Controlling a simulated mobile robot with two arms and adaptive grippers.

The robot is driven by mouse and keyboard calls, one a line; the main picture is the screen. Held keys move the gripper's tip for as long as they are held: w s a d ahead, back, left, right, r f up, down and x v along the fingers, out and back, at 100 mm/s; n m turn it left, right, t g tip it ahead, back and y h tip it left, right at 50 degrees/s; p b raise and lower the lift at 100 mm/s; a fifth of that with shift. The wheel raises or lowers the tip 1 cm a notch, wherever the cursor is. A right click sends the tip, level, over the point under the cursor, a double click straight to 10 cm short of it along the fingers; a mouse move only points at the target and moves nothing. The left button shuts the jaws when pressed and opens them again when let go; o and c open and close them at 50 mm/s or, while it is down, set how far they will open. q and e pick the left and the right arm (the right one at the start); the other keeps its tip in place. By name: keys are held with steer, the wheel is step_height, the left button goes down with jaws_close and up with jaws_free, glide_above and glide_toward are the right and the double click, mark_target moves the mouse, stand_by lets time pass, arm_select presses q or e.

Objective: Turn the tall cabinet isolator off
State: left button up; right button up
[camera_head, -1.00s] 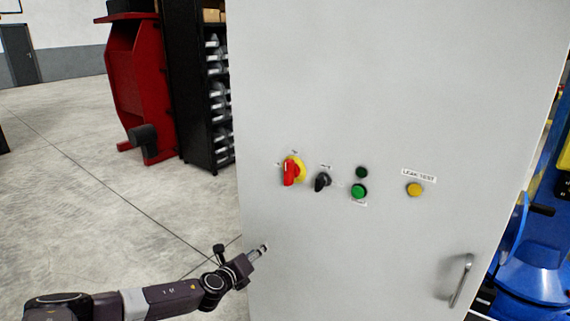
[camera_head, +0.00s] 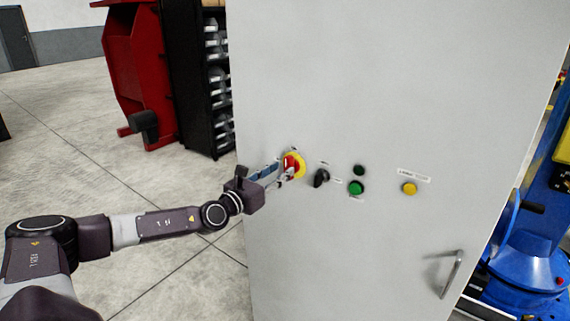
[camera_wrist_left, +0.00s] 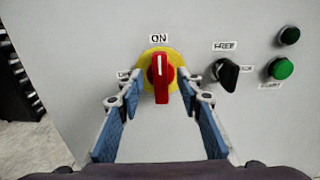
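The isolator is a red handle on a yellow disc (camera_head: 300,164) on the front of the tall grey cabinet (camera_head: 390,80). In the left wrist view the red handle (camera_wrist_left: 161,82) stands upright, its white mark pointing up to the ON label (camera_wrist_left: 159,38). An OFF label at its left is partly hidden by a finger. My left gripper (camera_head: 285,173) is at the isolator; in the left wrist view (camera_wrist_left: 160,88) its fingers are apart, one on each side of the handle. A gap shows between handle and fingers. My right gripper is not in view.
Right of the isolator are a black selector knob (camera_head: 321,178), a green button (camera_head: 356,188), a dark green lamp (camera_head: 359,170) and a yellow button (camera_head: 409,188). A door handle (camera_head: 452,274) sits lower right. Open floor lies left of the cabinet.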

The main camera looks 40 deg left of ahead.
mark_target(286, 167)
arm_select(q)
steer(key=shift+w+p, duration=0.3)
steer(key=shift+w, duration=1.25)
steer(key=shift+c, duration=0.6)
jaws_close()
